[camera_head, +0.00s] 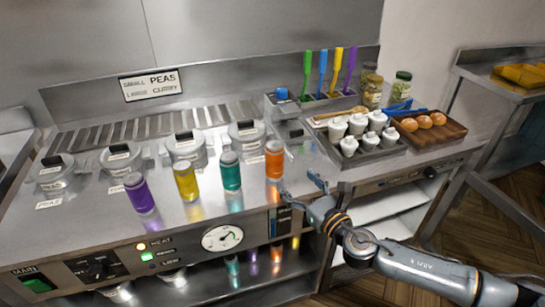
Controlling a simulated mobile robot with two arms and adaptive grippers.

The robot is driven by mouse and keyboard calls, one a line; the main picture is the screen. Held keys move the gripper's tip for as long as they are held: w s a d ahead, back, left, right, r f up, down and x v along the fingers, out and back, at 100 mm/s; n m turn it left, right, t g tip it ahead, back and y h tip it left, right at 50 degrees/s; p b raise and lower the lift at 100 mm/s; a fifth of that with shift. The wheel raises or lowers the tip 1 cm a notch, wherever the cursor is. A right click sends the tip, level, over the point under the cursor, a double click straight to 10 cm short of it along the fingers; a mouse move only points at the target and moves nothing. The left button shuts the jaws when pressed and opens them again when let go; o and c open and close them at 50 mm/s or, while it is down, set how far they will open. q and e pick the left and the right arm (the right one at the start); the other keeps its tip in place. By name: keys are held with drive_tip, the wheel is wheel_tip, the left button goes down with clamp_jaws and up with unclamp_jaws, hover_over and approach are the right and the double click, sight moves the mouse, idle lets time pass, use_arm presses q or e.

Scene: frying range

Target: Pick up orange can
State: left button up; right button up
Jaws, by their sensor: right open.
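The orange can (274,161) stands upright on the steel range top, at the right end of a row of cans. A teal can (230,172), a yellow can (186,181) and a purple can (139,194) stand to its left. My right gripper (300,187) is open and empty, just to the right of and in front of the orange can. Its fingers look apart from the can, one near the can's base. My left gripper is not in view.
Several lidded pots (185,147) sit behind the cans. A tray of white containers (372,152) and a wooden board (440,130) with round orange-brown items lie to the right. A gauge (222,238) and knobs line the front panel.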

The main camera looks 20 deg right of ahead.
sight(280, 165)
drive_tip(key=x, duration=0.5)
drive_tip(key=shift+w+p, duration=0.15)
drive_tip(key=shift+p, duration=0.15)
drive_tip(key=shift+w+a, duration=0.15)
drive_tip(key=shift+w, duration=0.2)
drive_tip(key=shift+w+a+f, duration=0.1)
drive_tip(key=shift+w, duration=0.3)
drive_tip(key=x, duration=0.4)
drive_tip(key=shift+w+a+f, duration=0.1)
drive_tip(key=shift+w+f, duration=0.2)
drive_tip(key=shift+f, duration=0.05)
drive_tip(key=shift+c, duration=0.7)
drive_tip(key=c, duration=1.1)
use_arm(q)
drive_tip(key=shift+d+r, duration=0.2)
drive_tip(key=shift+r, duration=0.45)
use_arm(e)
drive_tip(key=shift+r, duration=0.1)
drive_tip(key=shift+c, duration=1.4)
drive_tip(key=shift+r, duration=0.1)
